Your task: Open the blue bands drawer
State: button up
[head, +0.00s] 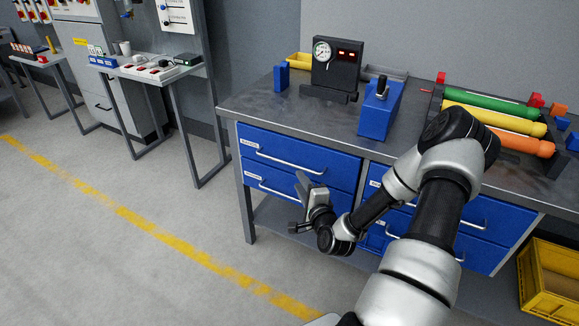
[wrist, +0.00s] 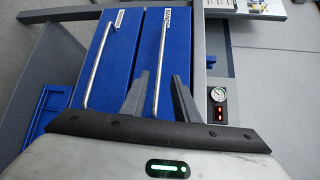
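The workbench has blue drawers with bar handles. An upper left drawer (head: 325,164) and a lower left drawer (head: 285,186) look shut; their labels are too small to read, so I cannot tell which is the bands drawer. Both show in the wrist view, the upper one (wrist: 178,45) on the right and the lower one (wrist: 97,68) on the left. My gripper (head: 305,184) is in front of the left drawers. Its fingers (wrist: 161,77) are open, with the upper drawer's handle (wrist: 161,50) appearing between them; contact is not clear. My arm partly hides the right drawers (head: 484,218).
On the benchtop (head: 262,104) stand a gauge box (head: 337,62), a blue block-shaped device (head: 379,112) and coloured cylinders (head: 492,104). A yellow crate (head: 550,285) sits on the floor at right. The floor (head: 150,260) left of the bench is clear.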

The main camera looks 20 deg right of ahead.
aim_at(289, 163)
jog(key=w, duration=0.4)
jog(key=w+d+f+b, duration=0.1)
jog(key=w, duration=0.3)
jog(key=w+b, duration=0.1)
jog(key=w, duration=0.3)
jog(key=shift+w+d+f, duration=0.2)
jog(key=shift+f, duration=0.15)
grip_shut()
